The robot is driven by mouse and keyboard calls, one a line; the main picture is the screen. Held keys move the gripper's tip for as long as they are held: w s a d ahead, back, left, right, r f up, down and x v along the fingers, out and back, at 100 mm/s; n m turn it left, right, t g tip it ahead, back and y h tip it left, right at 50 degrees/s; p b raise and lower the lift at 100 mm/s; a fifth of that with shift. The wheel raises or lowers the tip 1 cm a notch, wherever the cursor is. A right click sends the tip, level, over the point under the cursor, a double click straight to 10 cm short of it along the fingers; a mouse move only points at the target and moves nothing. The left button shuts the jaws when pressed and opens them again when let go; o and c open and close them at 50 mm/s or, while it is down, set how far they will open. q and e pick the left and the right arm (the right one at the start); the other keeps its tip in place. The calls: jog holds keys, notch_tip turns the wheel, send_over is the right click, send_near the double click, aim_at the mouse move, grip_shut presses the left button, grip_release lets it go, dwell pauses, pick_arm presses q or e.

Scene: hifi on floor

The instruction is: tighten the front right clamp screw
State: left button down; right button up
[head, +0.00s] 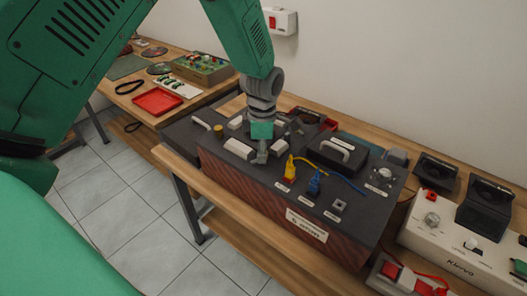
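A large box (278,208) with a dark top and a reddish ribbed front stands on a wooden bench, with several small fittings on its top. My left gripper (262,154) reaches down from above onto the left part of that top, among grey blocks (239,148). Its fingers are small and dark against the top, so I cannot tell whether they are open or shut, or touching anything. I cannot pick out the front right clamp screw for sure; the gripper hides part of the fittings. My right gripper is not in view.
A yellow plug (290,169) and a blue plug (314,184) with cables stand right of the gripper. A white control unit (455,238) is at right. A red tray (157,101) lies on the far-left bench.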

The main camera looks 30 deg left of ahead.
pick_arm(q)
jog(key=shift+w+r, duration=0.1)
dwell(0.3)
jog(key=shift+r+m+p, duration=0.1)
jog(key=shift+m+p, duration=0.45)
jog(key=shift+m, duration=0.15)
jog(key=m+p, duration=0.2)
jog(key=m, duration=0.1)
jog(key=shift+w, duration=0.1)
jog(key=m+p, duration=0.1)
jog(key=m, duration=0.2)
jog(key=m+p, duration=0.1)
jog(key=m, duration=0.2)
jog(key=shift+w+m, duration=0.1)
jog(key=shift+m, duration=0.3)
jog(key=m+p, duration=0.1)
jog(key=m, duration=0.4)
jog(key=shift+w, duration=0.1)
jog(key=m+p, duration=0.1)
jog(key=m, duration=0.4)
jog(key=shift+m, duration=0.4)
